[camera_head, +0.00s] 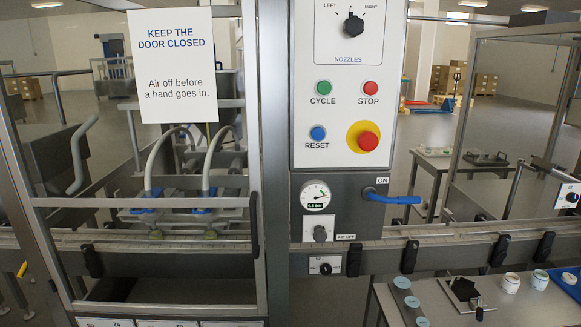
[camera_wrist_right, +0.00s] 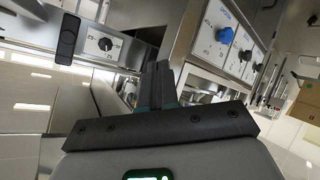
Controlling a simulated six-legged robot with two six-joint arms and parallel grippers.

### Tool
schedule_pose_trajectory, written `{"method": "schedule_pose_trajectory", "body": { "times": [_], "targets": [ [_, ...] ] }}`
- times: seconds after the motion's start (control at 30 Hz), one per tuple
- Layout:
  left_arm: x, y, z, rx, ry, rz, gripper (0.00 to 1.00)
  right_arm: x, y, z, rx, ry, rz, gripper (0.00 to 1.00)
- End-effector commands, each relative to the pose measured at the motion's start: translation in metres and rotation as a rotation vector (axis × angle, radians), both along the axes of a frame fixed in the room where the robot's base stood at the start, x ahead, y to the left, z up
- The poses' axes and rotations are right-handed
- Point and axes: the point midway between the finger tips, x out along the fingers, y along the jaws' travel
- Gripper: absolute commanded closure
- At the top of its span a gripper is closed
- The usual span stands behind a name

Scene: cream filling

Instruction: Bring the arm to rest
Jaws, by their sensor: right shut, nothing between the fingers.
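My right gripper (camera_wrist_right: 159,72) shows in the wrist view, its two dark fingers together and empty. The fingers point toward out-of-focus grey machinery, and they touch nothing that I can see. Neither of my arms shows in the head view, and my left gripper is in neither view.
The filling machine has a clear door (camera_head: 187,226), a control panel (camera_head: 348,84) and a blue valve lever (camera_head: 392,199). A conveyor (camera_head: 450,238) runs across. A side table (camera_head: 450,302) at lower right holds small jars (camera_head: 511,283). In the wrist view, a blue knob (camera_wrist_right: 226,36) lies right of the fingers.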

Motion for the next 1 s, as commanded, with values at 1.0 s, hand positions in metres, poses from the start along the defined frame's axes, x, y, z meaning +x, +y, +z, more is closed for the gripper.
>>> {"method": "schedule_pose_trajectory", "body": {
  "times": [1.0],
  "targets": [
    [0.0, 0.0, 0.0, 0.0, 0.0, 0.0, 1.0, -0.293, 0.022, -0.175, 0.433, 1.269, -0.861, 1.0]
  ]
}}
